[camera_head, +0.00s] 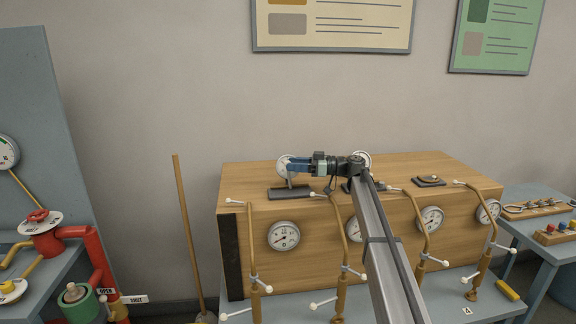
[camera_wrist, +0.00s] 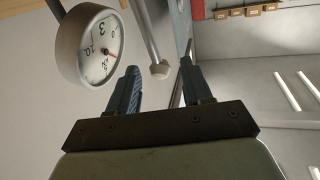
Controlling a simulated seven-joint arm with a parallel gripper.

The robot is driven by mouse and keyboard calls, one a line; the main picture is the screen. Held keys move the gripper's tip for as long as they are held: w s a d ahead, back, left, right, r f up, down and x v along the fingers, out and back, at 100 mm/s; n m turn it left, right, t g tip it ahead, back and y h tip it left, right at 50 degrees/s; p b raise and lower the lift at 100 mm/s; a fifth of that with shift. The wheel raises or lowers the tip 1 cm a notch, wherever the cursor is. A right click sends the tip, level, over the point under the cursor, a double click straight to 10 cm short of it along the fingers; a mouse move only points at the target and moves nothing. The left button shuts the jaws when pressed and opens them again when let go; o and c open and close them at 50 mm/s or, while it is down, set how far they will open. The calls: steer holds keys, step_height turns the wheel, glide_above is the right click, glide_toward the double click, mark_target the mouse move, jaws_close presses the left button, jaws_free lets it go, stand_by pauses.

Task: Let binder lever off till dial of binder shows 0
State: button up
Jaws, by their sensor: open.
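My gripper (camera_head: 292,166) is open and empty above the left part of the wooden box, pointing left. A round white dial (camera_head: 284,160) stands behind it, partly hidden. In the wrist view a dial (camera_wrist: 97,52) with a grey rim and red pointer is close, at the upper left. Its face is turned and its exact reading is unclear. No readable label marks the binder.
The wooden box (camera_head: 325,262) carries several front dials, with brass pipes and white-tipped handles before it. Red piping (camera_head: 85,234) and a blue-grey panel stand left. A wooden pole (camera_head: 187,230) leans at the wall. A blue table (camera_head: 550,262) with small parts stands right.

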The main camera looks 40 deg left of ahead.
steer(key=shift+x, duration=1.3)
steer(key=shift+c, duration=0.4)
jaws_close()
